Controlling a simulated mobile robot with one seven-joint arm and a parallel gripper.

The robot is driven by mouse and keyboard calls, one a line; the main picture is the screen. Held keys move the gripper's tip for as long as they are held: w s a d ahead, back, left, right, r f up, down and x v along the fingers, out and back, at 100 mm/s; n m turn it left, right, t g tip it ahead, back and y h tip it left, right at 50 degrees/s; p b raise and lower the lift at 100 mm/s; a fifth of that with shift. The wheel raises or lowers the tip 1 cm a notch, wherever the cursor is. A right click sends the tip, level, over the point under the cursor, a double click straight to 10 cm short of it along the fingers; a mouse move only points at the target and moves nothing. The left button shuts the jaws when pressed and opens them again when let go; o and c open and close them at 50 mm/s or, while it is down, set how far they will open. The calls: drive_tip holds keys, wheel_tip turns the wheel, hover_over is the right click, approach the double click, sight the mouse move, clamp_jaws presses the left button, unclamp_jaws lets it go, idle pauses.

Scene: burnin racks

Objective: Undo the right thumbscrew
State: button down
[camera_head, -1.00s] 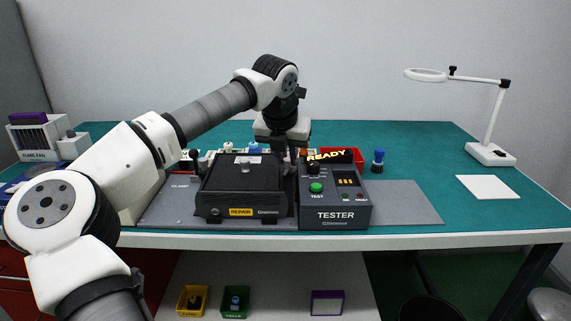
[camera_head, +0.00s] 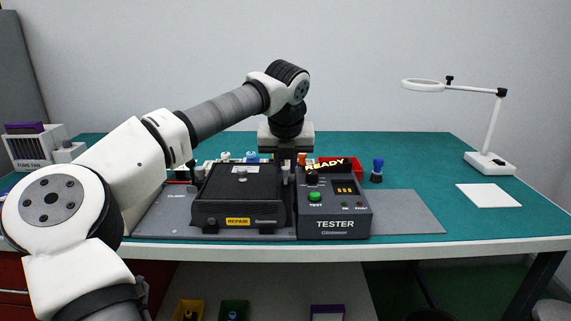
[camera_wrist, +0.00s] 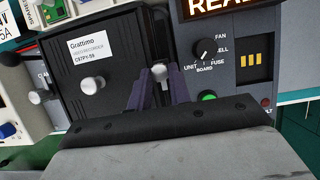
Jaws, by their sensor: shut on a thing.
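The black recorder (camera_wrist: 105,60) with a white label lies in the fixture, left of the tester; it also shows in the head view (camera_head: 238,186). The right thumbscrew (camera_wrist: 159,73), a silver knob, stands at the recorder's right side. The fingers of my gripper (camera_wrist: 160,84) sit on either side of it and are shut on it. In the head view my gripper (camera_head: 285,157) reaches down behind the gap between recorder and tester, and its fingertips are hard to make out.
The tester (camera_head: 335,212) with a lit READY sign (camera_head: 325,166) stands close on the right. A red bin (camera_head: 352,172) and a blue-topped tool (camera_head: 377,170) are behind it. A lamp (camera_head: 489,160) and white sheet (camera_head: 487,196) are farther right. The bench's right part is mostly clear.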

drive_tip(key=c, duration=1.3)
unclamp_jaws()
drive_tip(key=v, duration=1.4)
drive_tip(key=shift+p, duration=0.4)
drive_tip(key=shift+s+f, duration=0.1)
